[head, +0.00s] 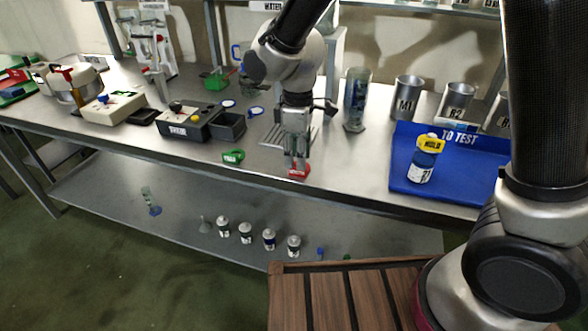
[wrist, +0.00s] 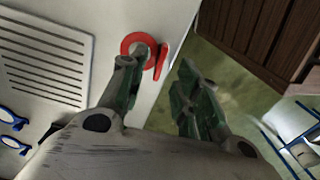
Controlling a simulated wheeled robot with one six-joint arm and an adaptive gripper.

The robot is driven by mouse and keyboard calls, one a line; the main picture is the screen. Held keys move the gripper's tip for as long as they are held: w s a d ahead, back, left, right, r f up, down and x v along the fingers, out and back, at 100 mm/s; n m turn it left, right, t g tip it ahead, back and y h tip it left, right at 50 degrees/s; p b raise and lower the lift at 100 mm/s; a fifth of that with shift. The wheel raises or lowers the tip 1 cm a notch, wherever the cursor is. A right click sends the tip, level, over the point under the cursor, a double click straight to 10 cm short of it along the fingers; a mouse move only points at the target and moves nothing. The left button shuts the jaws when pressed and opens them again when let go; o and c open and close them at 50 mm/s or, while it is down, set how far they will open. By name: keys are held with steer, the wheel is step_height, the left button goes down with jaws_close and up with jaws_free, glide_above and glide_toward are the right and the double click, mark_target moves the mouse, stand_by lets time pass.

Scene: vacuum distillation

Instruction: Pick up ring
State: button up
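The red ring (head: 299,170) lies on the steel table near its front edge, right below my gripper (head: 297,163) in the head view. In the wrist view the red ring (wrist: 146,50) shows as a round loop with a flat tab on its right side, at the table's edge. My gripper (wrist: 158,85) is open there, with its two fingers apart. The left fingertip is close to the ring and overlaps its lower part; I cannot tell whether they touch. Nothing is held between the fingers.
A slotted grey plate (wrist: 42,58) lies left of the ring. A green clip-like piece (head: 233,156) lies to the left, and a blue tray (head: 400,180) with a yellow-capped bottle (head: 424,160) stands to the right. Below is a shelf (head: 180,222) with several small bottles.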

steer(key=f, duration=0.4)
steer(key=shift+d, duration=0.2)
jaws_close()
